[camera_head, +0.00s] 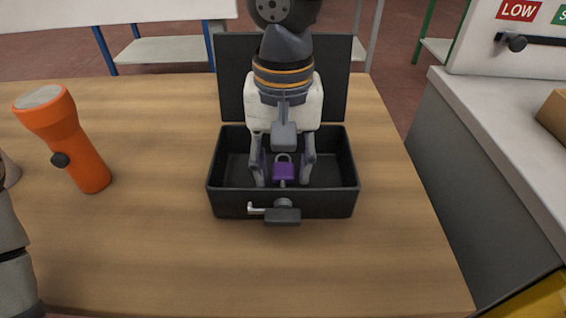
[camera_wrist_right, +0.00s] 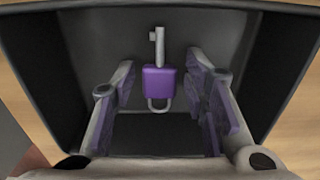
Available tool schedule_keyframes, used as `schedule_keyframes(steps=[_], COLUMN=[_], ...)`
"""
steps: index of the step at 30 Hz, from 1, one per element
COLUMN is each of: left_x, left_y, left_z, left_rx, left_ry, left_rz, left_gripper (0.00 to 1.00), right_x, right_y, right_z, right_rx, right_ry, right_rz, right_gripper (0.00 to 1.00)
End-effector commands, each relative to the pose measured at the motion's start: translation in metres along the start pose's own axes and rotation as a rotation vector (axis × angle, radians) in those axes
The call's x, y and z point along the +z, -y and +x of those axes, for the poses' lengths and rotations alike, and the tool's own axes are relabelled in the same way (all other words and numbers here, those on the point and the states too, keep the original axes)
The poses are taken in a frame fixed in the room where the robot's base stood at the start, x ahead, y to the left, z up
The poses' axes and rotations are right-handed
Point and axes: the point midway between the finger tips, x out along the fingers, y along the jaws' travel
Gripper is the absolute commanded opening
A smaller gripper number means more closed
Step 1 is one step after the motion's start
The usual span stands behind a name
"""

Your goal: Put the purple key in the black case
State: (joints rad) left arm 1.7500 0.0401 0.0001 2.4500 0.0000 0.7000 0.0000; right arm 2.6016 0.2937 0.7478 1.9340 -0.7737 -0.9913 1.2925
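The purple key (camera_head: 284,170) has a purple body, a grey loop and a grey shaft. It is inside the open black case (camera_head: 230,204), near the middle of the front half. It also shows in the right wrist view (camera_wrist_right: 158,83), its shaft pointing up the picture. I cannot tell whether the key lies flat on the case floor. My left gripper is out of view; only part of my left arm shows at the left edge.
The case's raised lid (camera_head: 335,80) stands behind my right gripper. A grey latch (camera_head: 283,214) is on the case front. An orange flashlight (camera_head: 75,140) stands on the wooden table (camera_head: 150,250) to the left. A grey counter (camera_head: 500,140) is at the right.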

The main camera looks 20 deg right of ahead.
Motion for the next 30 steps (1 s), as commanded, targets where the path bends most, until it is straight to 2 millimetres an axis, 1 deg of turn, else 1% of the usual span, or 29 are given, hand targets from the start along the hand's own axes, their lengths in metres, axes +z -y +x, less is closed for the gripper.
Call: schedule_keyframes(steps=[8, 10, 11, 14, 18, 21, 25, 27, 30], left_x=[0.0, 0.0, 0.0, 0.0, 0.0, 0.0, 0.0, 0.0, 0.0], left_y=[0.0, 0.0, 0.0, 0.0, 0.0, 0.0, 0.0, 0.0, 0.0], left_z=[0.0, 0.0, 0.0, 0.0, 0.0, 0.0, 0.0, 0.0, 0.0], left_rx=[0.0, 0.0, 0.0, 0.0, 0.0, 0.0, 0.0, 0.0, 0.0], left_ry=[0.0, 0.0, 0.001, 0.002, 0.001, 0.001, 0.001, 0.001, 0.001], left_rz=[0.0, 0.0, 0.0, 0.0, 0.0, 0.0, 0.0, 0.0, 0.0], left_gripper=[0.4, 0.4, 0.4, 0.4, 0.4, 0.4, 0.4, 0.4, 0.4], right_x=[0.0, -0.001, -0.001, -0.002, -0.001, -0.001, -0.001, 0.0, 0.0], right_y=[0.0, 0.0, 0.0, 0.0, 0.001, 0.0, 0.0, 0.0, 0.0], right_z=[-0.001, -0.006, -0.01, -0.034, -0.074, -0.098, -0.117, -0.121, -0.123], right_rx=[0.0, 0.0, -0.001, -0.003, -0.003, -0.002, -0.001, 0.001, 0.0], right_ry=[0.0, -0.002, -0.004, -0.007, -0.007, -0.005, -0.002, -0.001, 0.0], right_rz=[0.0, 0.001, 0.002, 0.002, 0.003, 0.001, 0.001, 0.0, 0.0], right_gripper=[0.48, 0.48, 0.48, 0.48, 0.48, 0.48, 0.48, 0.48, 0.48])
